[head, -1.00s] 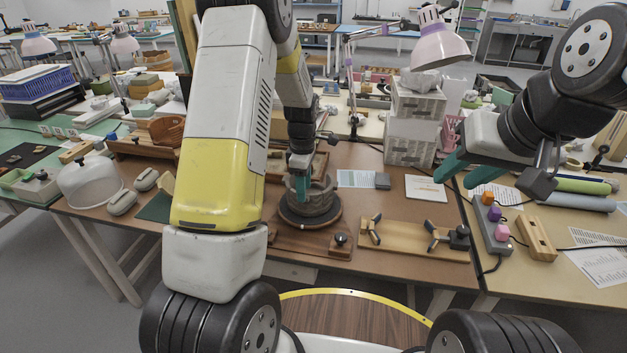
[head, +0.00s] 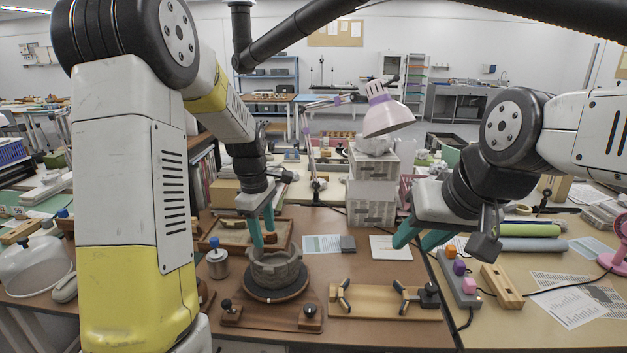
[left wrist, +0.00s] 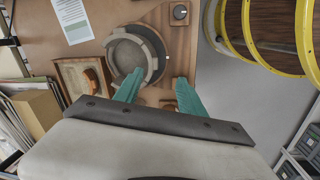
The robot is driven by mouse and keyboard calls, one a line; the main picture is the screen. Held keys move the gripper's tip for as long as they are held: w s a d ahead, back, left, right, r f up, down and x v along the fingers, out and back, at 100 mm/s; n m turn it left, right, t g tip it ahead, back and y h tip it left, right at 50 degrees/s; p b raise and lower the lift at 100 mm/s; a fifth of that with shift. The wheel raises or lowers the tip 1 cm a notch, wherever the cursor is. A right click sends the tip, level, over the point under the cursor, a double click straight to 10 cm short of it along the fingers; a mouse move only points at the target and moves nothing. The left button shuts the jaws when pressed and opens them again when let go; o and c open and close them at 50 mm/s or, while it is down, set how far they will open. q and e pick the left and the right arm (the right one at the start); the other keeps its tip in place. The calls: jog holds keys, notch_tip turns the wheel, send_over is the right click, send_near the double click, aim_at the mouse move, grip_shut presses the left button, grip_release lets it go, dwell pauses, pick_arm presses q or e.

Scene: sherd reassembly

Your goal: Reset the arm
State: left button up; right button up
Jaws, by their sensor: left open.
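The grey vessel (head: 277,268) with an uneven rim stands on a dark round turntable (head: 276,296). It also shows in the left wrist view (left wrist: 118,53). My left gripper (head: 262,233) is open with nothing between its teal fingers. It hangs just above and behind the vessel's left side in the head view, and its fingers also show in the left wrist view (left wrist: 158,86). One fingertip overlaps the vessel's edge there; I cannot tell any contact. My right gripper (head: 416,240) is at the right, above the table, with its fingers apart and nothing visible between them.
A wooden tray (head: 214,236) with a brown piece lies behind the vessel. A metal canister (head: 217,263) stands left of it. A clamp board (head: 375,302) lies to the right. White boxes (head: 371,190) and a pink lamp (head: 386,118) stand behind. A power strip (head: 458,280) lies below my right gripper.

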pick_arm(q)
jog(key=s+d+r+m+t, duration=0.1)
jog(key=s+r+m+t, duration=0.1)
jog(key=s+r+m, duration=0.5)
jog(key=s+r+m+t+h, duration=0.1)
jog(key=s+r+m+t, duration=0.2)
jog(key=s+r+m, duration=0.4)
jog(key=s+m, duration=0.1)
jog(key=s, duration=0.8)
jog(key=shift+d+r, duration=0.3)
jog(key=shift+d, duration=0.05)
